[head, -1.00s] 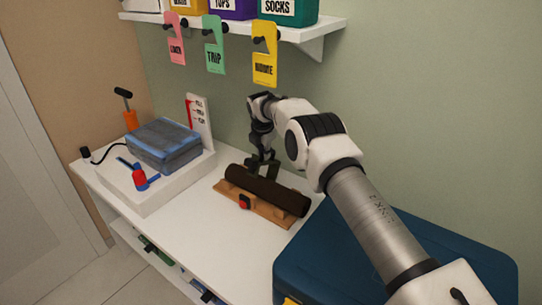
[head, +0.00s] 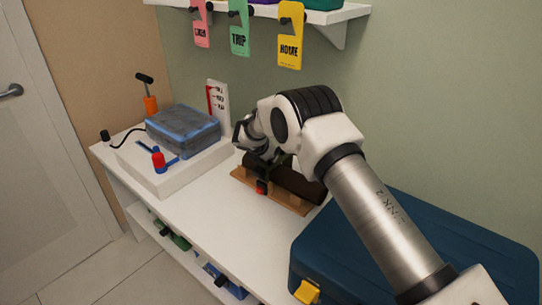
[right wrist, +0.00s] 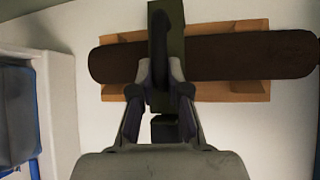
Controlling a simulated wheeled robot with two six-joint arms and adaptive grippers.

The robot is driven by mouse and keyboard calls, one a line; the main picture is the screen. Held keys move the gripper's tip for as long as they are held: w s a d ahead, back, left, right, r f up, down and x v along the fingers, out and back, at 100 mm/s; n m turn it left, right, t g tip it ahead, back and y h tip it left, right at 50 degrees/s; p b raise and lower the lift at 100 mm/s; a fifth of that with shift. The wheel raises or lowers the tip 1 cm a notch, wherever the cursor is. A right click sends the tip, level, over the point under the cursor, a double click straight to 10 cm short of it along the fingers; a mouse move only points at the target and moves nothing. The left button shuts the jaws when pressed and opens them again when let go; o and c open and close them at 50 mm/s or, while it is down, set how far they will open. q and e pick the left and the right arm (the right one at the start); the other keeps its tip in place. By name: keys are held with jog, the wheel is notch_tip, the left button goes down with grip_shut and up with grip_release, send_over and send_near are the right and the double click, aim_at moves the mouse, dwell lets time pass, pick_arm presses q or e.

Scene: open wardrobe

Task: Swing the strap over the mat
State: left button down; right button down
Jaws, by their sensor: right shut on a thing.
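The mat is a dark brown roll (head: 300,181) lying on a wooden cradle (head: 285,200) on the white bench. It also shows in the right wrist view (right wrist: 245,57). The strap is a dark green band (right wrist: 177,25) that crosses over the roll from its wall side towards the front. My right gripper (head: 264,172) is above the front side of the roll, shut on the strap; its fingers (right wrist: 160,75) partly hide the band. A red part (head: 262,187) shows at the cradle's front, just below the gripper. My left gripper is not in view.
A white unit (head: 165,172) with a blue-grey package (head: 183,131) stands left of the cradle. A dark blue case (head: 440,240) is at the right. A shelf with hanging tags (head: 290,35) is above. Bare bench top lies in front of the cradle.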

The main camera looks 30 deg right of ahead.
jog(key=shift+f, duration=0.15)
jog(key=c, duration=1.4)
grip_release()
jog(key=shift+o, duration=1.3)
jog(key=shift+d+f, duration=0.1)
jog(key=shift+d, duration=0.05)
jog(key=v, duration=1.2)
jog(key=shift+w, duration=0.1)
